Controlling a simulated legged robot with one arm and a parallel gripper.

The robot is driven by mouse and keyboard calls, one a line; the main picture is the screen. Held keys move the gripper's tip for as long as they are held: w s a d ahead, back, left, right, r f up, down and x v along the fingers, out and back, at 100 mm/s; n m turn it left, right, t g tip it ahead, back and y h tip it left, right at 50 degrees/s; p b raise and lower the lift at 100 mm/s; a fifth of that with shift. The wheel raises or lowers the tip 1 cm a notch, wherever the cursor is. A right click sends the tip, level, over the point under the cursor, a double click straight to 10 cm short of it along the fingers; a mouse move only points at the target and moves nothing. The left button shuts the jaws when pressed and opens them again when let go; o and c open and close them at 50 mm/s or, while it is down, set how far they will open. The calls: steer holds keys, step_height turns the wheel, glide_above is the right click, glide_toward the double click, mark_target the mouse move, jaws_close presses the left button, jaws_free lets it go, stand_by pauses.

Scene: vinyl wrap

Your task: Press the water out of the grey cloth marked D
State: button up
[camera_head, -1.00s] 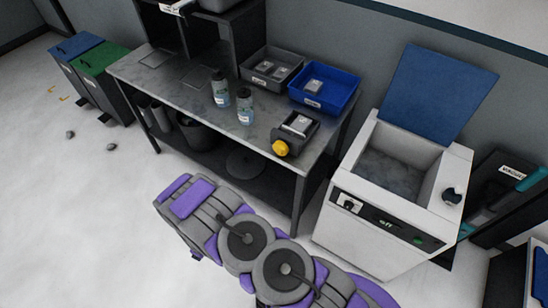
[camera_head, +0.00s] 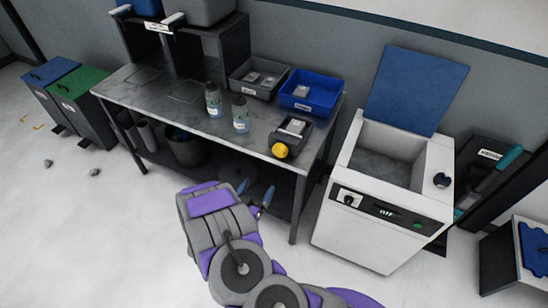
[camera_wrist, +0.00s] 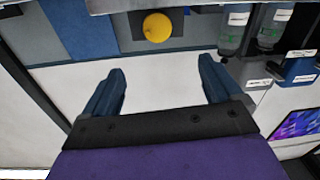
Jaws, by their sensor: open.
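I cannot make out a mark D on any cloth. Small pale grey pieces lie in the grey tray (camera_head: 246,82), in the blue tray (camera_head: 318,101) and on a small dark box with a yellow knob (camera_head: 280,150) at the bench's front edge. The piece on that box (camera_head: 295,126) is light grey with a pale label too small to read. My gripper (camera_head: 256,195) is open and empty, below and in front of the bench edge. In the wrist view its blue fingers (camera_wrist: 160,88) are spread wide, with a yellow round thing (camera_wrist: 157,27) beyond them.
Two spray bottles (camera_head: 240,115) stand on the bench (camera_head: 200,112) left of the box. A white machine (camera_head: 352,235) with a raised blue lid (camera_head: 414,90) stands to the right. Bins (camera_head: 86,100) stand at far left. The floor (camera_head: 90,230) at left is mostly clear.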

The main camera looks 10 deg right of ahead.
mark_target(279, 152)
steer(key=b+x, duration=0.1)
steer(key=x, duration=0.8)
steer(key=b+x, duration=0.1)
steer(key=x, duration=0.7)
steer(key=shift+w+d, duration=0.15)
steer(key=shift+d, duration=0.35)
steer(key=shift+a, duration=0.25)
steer(key=shift+c, duration=0.8)
steer(key=shift+d, duration=0.15)
steer(key=c, duration=0.6)
steer(key=shift+r, duration=0.1)
steer(key=shift+c, duration=1.4)
